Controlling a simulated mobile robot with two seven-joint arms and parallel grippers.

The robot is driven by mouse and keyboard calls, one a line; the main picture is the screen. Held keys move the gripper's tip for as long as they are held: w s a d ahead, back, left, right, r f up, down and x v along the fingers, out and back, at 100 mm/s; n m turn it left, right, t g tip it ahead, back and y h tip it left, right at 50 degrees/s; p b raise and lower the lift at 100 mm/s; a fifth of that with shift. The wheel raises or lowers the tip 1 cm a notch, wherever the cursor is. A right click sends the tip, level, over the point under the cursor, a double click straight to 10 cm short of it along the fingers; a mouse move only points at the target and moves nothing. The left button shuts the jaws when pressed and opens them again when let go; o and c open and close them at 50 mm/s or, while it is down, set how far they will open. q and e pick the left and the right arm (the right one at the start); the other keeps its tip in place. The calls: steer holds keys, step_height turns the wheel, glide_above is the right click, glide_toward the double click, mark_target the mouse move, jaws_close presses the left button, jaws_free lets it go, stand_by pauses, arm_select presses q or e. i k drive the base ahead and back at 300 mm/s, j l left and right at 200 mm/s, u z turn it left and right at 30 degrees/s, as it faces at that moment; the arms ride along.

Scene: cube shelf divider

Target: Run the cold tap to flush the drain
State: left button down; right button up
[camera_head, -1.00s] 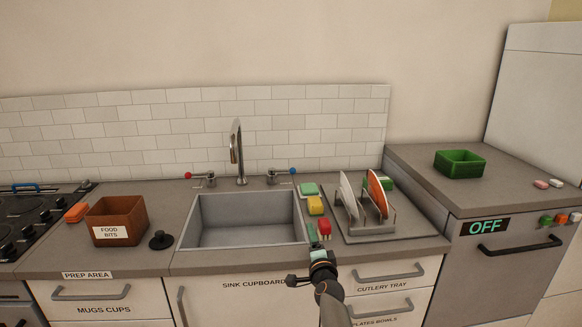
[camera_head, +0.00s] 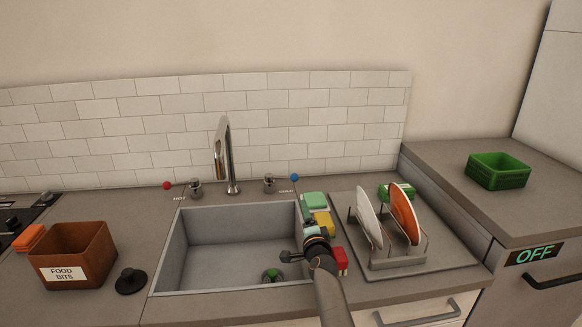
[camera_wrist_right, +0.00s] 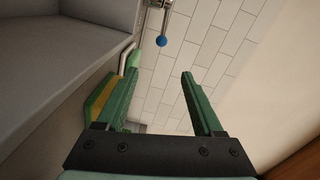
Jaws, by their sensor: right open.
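The cold tap (camera_head: 270,184) stands right of the steel spout (camera_head: 224,155), with a lever ending in a blue ball (camera_head: 294,177) that points right. The blue ball also shows at the top of the right wrist view (camera_wrist_right: 161,40), beyond the fingertips. No water shows at the spout. The grey sink (camera_head: 220,245) has a dark drain with a green part (camera_head: 272,276) in its floor. My right gripper (camera_head: 308,222) is over the sink's right edge, in front of the cold tap and apart from it. Its green fingers (camera_wrist_right: 160,74) are open and empty. My left gripper is not in view.
Green and yellow sponges (camera_head: 314,200) and a red item (camera_head: 341,262) lie beside my right gripper. A dish rack (camera_head: 398,262) with plates stands to the right. A red-ball tap (camera_head: 167,185) is left of the spout. A food-bits bin (camera_head: 85,245) and black stopper (camera_head: 131,280) are left.

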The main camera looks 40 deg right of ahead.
mark_target(268, 177)
steer(key=i+l, duration=0.25)
steer(key=i, duration=0.15)
steer(key=i+l, duration=0.25)
steer(key=i+u, duration=0.05)
steer(key=i, duration=0.05)
